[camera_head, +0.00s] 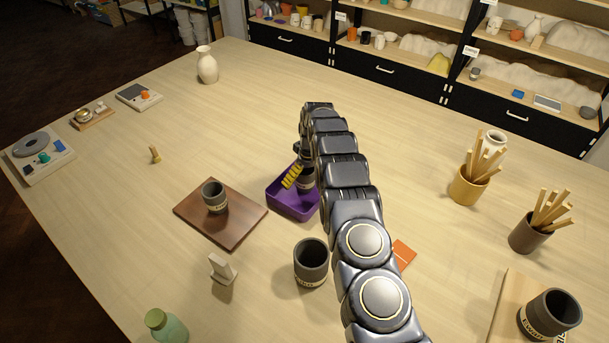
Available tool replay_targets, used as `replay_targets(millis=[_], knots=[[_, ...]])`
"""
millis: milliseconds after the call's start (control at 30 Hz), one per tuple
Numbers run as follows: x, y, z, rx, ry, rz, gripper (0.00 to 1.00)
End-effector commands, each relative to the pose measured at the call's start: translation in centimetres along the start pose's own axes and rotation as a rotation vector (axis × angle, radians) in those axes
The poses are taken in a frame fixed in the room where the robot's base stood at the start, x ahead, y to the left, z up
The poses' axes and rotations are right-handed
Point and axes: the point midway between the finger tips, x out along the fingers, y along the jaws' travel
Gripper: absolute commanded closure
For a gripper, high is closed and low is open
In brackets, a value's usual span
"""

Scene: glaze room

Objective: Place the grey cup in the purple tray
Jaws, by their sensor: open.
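The purple tray (288,206) is on the table near the middle, partly behind my arm. A dark grey cup (307,183) with a light band is at the tray, partly hidden by my arm; it appears to stand inside. My gripper (297,178) is open over the tray, with one yellow-striped finger beside this cup and the other finger hidden. I cannot tell whether the finger touches the cup. Similar grey cups are on a brown board (243,232), where one cup (214,193) stands, on the bare table (312,262), and at the lower right (548,314).
A small pale stand (221,268) and a green bottle (165,326) are at the lower left. Two holders with sticks, one yellow (466,187) and one brown (527,235), are on the right. A white vase (207,66) stands at the back. The table behind the tray is clear.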

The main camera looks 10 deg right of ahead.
Motion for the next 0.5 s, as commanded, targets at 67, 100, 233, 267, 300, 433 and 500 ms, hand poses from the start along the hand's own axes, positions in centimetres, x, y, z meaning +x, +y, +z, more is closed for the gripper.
replay_targets(millis=[67, 100, 233, 267, 300, 433, 500], knots=[[0.0, 0.0, 0.0, 0.000, 0.000, 0.000, 0.00], [-0.1, 0.0, 0.0, 0.000, 0.000, 0.000, 0.00], [-0.8, 0.0, -0.1, 0.000, 0.000, 0.000, 0.00], [-1.1, 0.0, 0.0, 0.000, 0.000, 0.000, 0.00], [-1.5, 0.0, 0.0, 0.000, 0.000, 0.000, 0.00], [-3.7, 0.1, -0.1, 0.000, 0.003, 0.003, 0.00], [-5.2, 0.1, -0.2, 0.000, 0.006, 0.004, 0.00]])
